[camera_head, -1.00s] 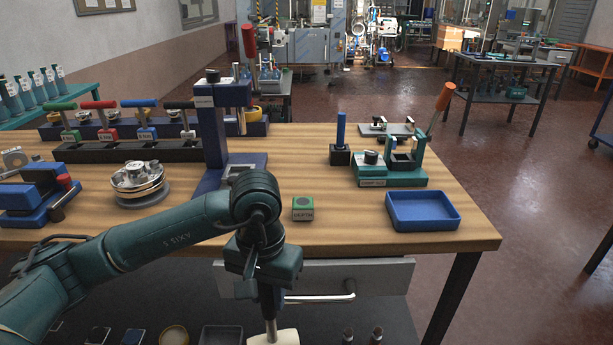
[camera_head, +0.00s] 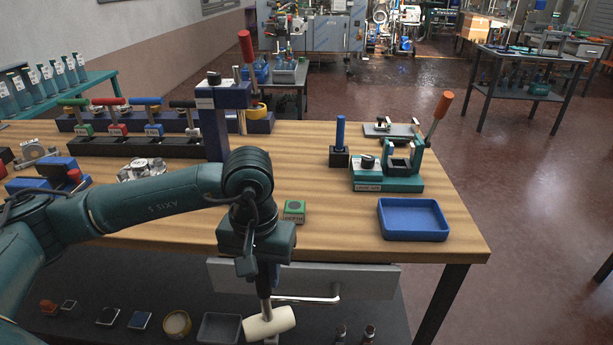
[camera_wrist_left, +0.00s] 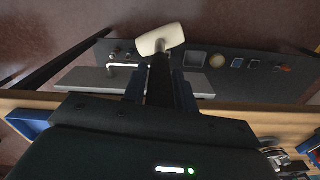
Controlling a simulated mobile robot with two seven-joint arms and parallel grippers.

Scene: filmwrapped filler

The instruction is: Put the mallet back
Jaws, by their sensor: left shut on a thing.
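The mallet has a cream-white head (camera_head: 269,323) and a dark handle. My left gripper (camera_head: 266,280) is shut on its handle, in front of the bench's front edge. The head hangs below the gripper, over the dark lower shelf in the picture. In the left wrist view the mallet head (camera_wrist_left: 159,40) sticks out beyond the gripper fingers (camera_wrist_left: 160,90), with the shelf behind it. Whether the head touches the shelf I cannot tell. My right gripper is not in view.
A grey drawer (camera_head: 365,277) with a bar handle (camera_head: 306,299) is right beside the held mallet. The lower shelf (camera_head: 75,335) carries several small items, including a yellow-rimmed round dish (camera_head: 177,323) and a square tray (camera_head: 219,328). The wooden bench top (camera_head: 330,230) is above.

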